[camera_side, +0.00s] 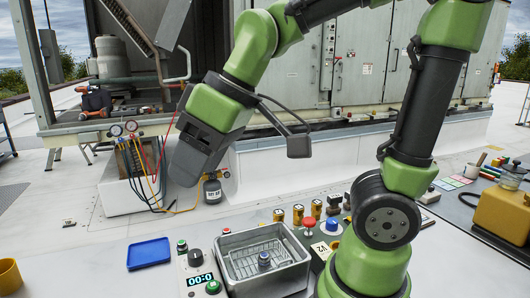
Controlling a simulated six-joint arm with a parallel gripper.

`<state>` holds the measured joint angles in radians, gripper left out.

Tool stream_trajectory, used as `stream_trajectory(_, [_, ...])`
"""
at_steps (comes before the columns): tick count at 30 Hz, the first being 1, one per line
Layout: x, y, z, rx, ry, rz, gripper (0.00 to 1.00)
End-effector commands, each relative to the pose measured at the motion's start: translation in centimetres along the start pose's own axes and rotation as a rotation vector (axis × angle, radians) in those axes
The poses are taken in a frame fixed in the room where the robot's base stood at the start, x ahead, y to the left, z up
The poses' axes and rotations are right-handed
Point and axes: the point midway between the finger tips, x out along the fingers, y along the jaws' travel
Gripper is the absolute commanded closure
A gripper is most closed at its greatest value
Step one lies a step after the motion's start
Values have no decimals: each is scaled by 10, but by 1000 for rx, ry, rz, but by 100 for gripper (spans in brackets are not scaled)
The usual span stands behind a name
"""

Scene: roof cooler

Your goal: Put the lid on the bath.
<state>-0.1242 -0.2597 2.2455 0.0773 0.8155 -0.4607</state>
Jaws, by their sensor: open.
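The bath (300,272) is an open-topped silver metal tub at the bottom middle, with a wire basket (243,267) in it. A small dark part with a rounded top (264,259) sits in the basket. A flat blue rectangular piece with a raised rim (149,253) lies on the table left of the bath; I cannot tell whether it is a lid or a tray. No other clear lid shows. My gripper (186,172) hangs high above and left of the bath, angled downward, apart from everything on the table. It is open, with nothing seen between its jaws.
A controller with a lit display (200,282) stands against the bath's left side. Several brass fittings and buttons (309,222) line the table behind it. A yellow mug (9,275) stands at far left. Gauges with hoses (124,129) are behind. Table around the blue piece is clear.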

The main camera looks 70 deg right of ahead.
Motion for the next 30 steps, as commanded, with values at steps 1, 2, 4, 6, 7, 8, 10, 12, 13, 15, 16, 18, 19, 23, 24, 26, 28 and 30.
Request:
stream_trajectory(1, [-16,3,12,89,42,16,47])
stream_trajectory(2, [-22,5,19,144,62,23,47])
stream_trajectory(4, [-34,7,35,261,102,36,47])
stream_trajectory(6, [-42,9,48,355,136,44,47])
stream_trajectory(7, [-44,9,53,389,148,47,47])
stream_trajectory(8, [-46,10,57,418,159,48,47])
stream_trajectory(10, [-48,10,64,469,176,51,45])
stream_trajectory(12, [-50,11,68,498,186,53,43])
stream_trajectory(13, [-50,11,69,505,188,53,43])
stream_trajectory(15, [-50,11,70,512,189,54,43])
stream_trajectory(16, [-50,11,70,513,189,53,43])
stream_trajectory(18, [-50,11,69,511,188,53,43])
stream_trajectory(19, [-50,11,69,511,188,53,43])
stream_trajectory(23, [-50,11,69,509,188,53,43])
stream_trajectory(24, [-50,11,69,509,188,53,43])
stream_trajectory(26, [-49,11,68,503,188,51,43])
stream_trajectory(28, [-46,9,64,467,186,42,43])
stream_trajectory(30, [-39,6,54,384,183,26,43])
